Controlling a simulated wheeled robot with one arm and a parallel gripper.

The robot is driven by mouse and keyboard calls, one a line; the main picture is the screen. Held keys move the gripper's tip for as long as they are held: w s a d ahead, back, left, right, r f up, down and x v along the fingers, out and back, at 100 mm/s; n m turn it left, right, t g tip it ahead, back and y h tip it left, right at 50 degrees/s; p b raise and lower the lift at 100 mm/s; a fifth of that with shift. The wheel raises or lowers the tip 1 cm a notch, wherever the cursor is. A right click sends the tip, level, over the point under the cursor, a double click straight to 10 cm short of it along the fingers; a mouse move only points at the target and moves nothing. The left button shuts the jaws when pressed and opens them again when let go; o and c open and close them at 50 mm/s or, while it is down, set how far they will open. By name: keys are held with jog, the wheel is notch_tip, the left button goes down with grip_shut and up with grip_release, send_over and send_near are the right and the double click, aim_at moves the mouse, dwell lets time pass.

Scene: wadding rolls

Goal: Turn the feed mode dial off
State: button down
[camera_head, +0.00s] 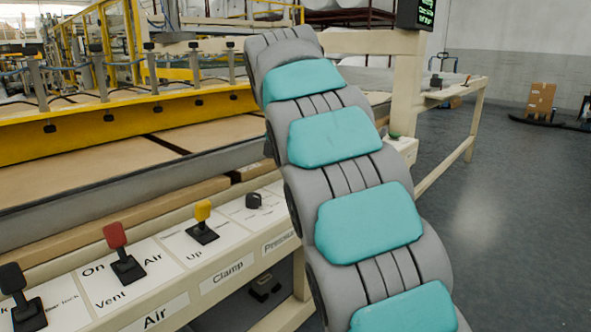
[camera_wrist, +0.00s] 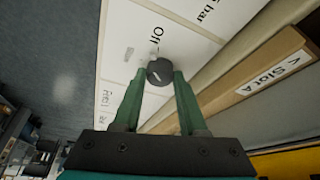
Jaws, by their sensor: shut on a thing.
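The feed mode dial, a dark round knob (camera_wrist: 160,71), is on the white panel (camera_wrist: 122,85) in the wrist view. A small light mark shows on its face; I cannot tell exactly where it points. The word "Off" is printed just above it, and smaller text, partly unreadable, lies to its lower left. My gripper (camera_wrist: 160,78) has its two green fingers on either side of the dial and is shut on it. In the head view my arm hides the dial and the gripper.
Along the console in the head view stand a black lever (camera_head: 22,297), a red lever (camera_head: 121,251), a yellow lever (camera_head: 203,222) and a black pressure knob (camera_head: 253,201). A yellow machine frame (camera_head: 60,137) is behind. Open floor (camera_head: 490,215) lies to the right.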

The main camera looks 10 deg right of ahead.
jog(key=shift+w+m+g+h+p, duration=0.15)
jog(key=shift+m+g+h+p, duration=0.35)
jog(key=shift+m, duration=1.4)
jog(key=shift+c, duration=2.3)
grip_release()
